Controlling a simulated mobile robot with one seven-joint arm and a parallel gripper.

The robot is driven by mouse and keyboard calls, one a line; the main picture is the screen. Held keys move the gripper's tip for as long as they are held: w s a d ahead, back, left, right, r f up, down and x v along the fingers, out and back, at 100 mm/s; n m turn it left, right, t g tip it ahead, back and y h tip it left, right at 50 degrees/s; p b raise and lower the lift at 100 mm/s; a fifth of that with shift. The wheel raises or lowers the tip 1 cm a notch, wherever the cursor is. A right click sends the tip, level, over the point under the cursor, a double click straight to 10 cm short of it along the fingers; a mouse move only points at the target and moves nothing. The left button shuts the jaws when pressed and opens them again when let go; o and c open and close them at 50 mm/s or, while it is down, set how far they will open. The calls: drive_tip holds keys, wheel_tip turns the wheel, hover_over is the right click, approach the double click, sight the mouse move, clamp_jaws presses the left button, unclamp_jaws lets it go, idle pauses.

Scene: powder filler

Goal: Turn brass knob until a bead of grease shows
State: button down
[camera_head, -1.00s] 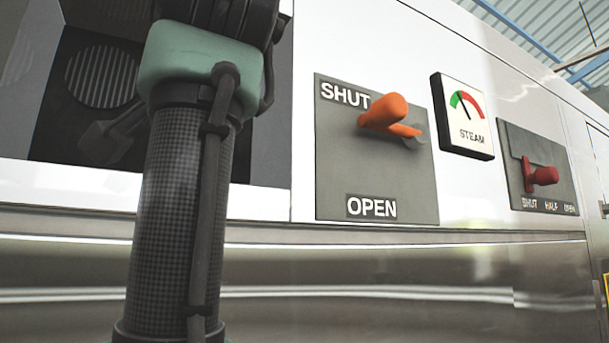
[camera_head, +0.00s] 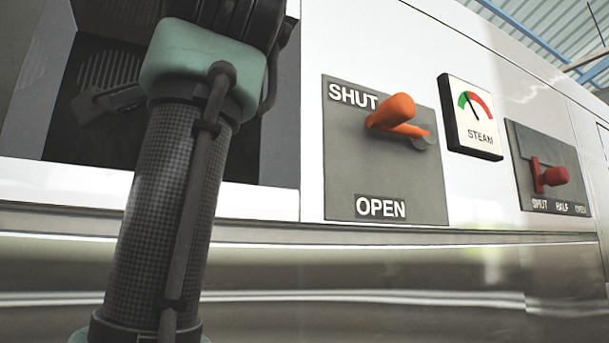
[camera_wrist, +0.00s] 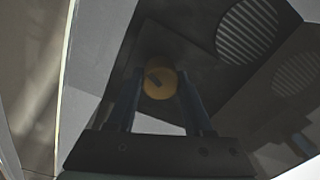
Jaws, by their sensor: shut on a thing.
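The brass knob (camera_wrist: 160,84) shows in the wrist view as a round, dull yellow disc with a short dark mark on its face. My gripper (camera_wrist: 160,76) has one dark finger on each side of it and is shut on it. The fingers hide the knob's sides. The wrist view is dark, so fine detail around the knob cannot be made out. In the head view my arm stands in front of the dark recess at the left, and the knob cannot be seen there.
Right of the recess, an orange handle (camera_head: 398,112) sits on a grey SHUT/OPEN plate (camera_head: 345,150), near SHUT. Further right are a STEAM gauge (camera_head: 470,115) and a red handle (camera_head: 550,177). Round slotted grilles (camera_wrist: 247,30) line the recess near my gripper.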

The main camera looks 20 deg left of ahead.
drive_tip(key=shift+c, duration=1.5)
unclamp_jaws()
drive_tip(key=shift+d, duration=0.1)
drive_tip(key=shift+s+d+f+b, duration=0.1)
drive_tip(key=shift+s+d+b, duration=0.2)
drive_tip(key=shift+b, duration=0.15)
drive_tip(key=b+v, duration=0.6)
drive_tip(key=v, duration=0.6)
